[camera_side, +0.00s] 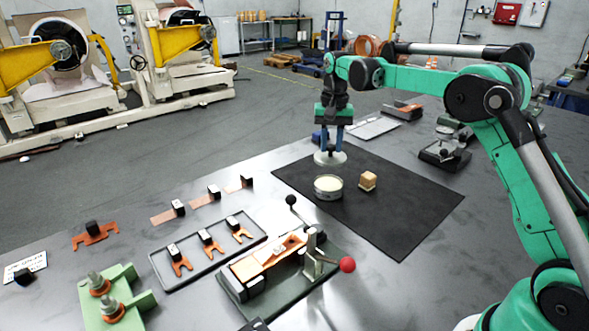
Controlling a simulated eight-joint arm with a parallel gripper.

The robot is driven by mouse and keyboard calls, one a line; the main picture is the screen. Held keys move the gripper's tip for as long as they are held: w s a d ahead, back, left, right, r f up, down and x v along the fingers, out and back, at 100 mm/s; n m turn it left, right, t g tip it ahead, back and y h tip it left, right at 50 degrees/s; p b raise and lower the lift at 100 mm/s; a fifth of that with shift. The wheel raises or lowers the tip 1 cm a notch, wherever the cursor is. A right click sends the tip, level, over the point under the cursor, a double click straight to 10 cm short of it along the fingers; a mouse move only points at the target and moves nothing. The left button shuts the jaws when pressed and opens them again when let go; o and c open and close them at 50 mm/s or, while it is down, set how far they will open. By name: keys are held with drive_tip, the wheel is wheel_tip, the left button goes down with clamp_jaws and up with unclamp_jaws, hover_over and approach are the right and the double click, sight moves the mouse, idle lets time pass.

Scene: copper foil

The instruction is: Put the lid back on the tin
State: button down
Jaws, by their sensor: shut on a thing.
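The tin (328,188) is a short, round, pale metal container standing open on the black mat (400,216), with a cream-coloured surface inside. My gripper (331,150) points down just behind and above the tin. It is shut on the lid (330,159), a pale round disc held roughly level between the blue fingers. The lid is apart from the tin's rim, and in the picture it shows slightly above it. Its exact height over the mat is hard to tell.
A small wooden block (368,180) stands right of the tin. In front is a press with a red-knobbed lever (347,265). A tray (207,248) of copper parts lies to the left, and a dark device (445,153) stands at right. The mat's front right is clear.

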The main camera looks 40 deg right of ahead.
sight(330, 156)
drive_tip(key=shift+f, duration=2.8)
drive_tip(key=shift+f, duration=0.15)
drive_tip(key=shift+c, duration=0.4)
unclamp_jaws()
drive_tip(key=shift+r, duration=3.5)
